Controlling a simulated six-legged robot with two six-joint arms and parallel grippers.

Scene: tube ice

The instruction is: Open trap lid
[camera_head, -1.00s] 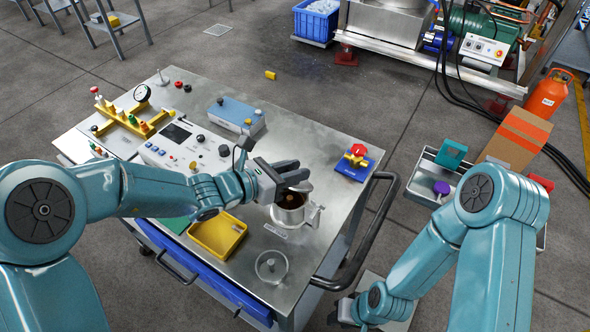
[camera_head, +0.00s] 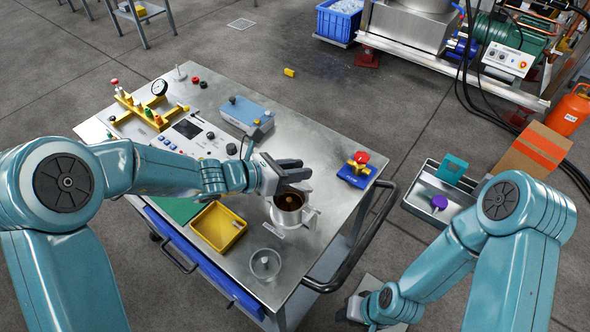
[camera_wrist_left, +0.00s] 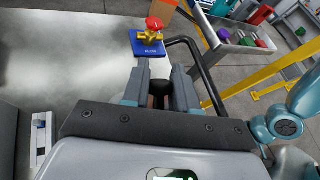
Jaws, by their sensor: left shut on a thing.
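The trap is a metal cup (camera_head: 287,217) with a brownish inside, standing open at the top near the right edge of the steel cart. A pale lid (camera_head: 303,186) shows just above its far rim, partly hidden under my left gripper. My left gripper (camera_head: 292,172) is above the cup's far side. In the left wrist view, its two fingers close around a dark round piece (camera_wrist_left: 160,88), seemingly the lid's knob. Whether the lid still touches the cup cannot be told. My right gripper (camera_head: 352,310) is low beside the cart, mostly hidden by its arm.
A blue block with a red-handled valve (camera_head: 356,170) stands behind the cup. A yellow tray (camera_head: 218,227) and a clear round dish (camera_head: 266,264) lie in front. A dark cart handle (camera_head: 362,240) runs along the right edge. A blue box (camera_head: 245,115) stands farther back.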

